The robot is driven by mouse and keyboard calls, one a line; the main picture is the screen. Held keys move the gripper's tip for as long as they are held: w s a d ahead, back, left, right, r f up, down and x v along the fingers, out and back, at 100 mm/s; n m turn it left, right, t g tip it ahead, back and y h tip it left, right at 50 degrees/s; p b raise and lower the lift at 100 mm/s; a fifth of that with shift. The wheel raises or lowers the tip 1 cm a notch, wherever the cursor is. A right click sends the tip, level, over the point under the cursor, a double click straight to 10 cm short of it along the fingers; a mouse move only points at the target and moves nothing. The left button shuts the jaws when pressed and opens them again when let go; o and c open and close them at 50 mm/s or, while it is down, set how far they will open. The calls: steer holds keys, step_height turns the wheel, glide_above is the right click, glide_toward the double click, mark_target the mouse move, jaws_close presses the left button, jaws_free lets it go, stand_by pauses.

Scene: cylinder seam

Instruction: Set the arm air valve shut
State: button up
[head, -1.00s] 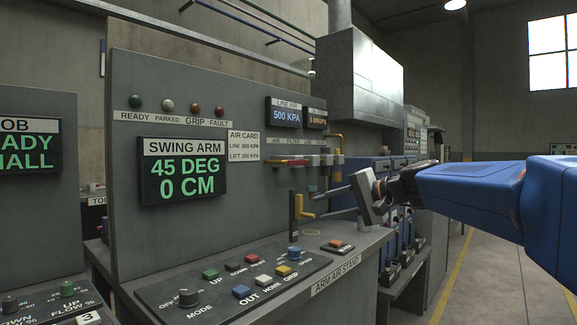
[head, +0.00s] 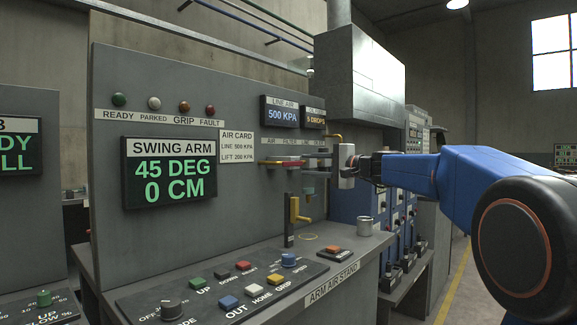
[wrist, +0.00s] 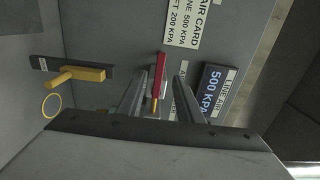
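The arm air valve under the AIR label has a red lever (head: 280,161) lying level along the panel. In the wrist view the red lever (wrist: 160,78), with its yellow end, shows between the two fingers of my gripper (wrist: 168,82). The fingers are apart, with a gap beside the lever, so I see no grip on it. In the head view my gripper (head: 318,162) is at the lever's right end, level with it. I cannot tell whether a finger touches it. The valve body is partly hidden.
A yellow handle on a dark upright plate (head: 290,222) is below the lever. A metal cup (head: 365,226) and an orange button (head: 334,248) stand on the bench. The LINE AIR display (head: 281,114) reads 500 KPA. The SWING ARM display (head: 169,172) reads 45 DEG, 0 CM.

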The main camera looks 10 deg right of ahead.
mark_target(289, 164)
steer(key=x, duration=0.9)
steer(key=shift+w+a, duration=0.15)
steer(key=shift+c, duration=0.4)
jaws_close()
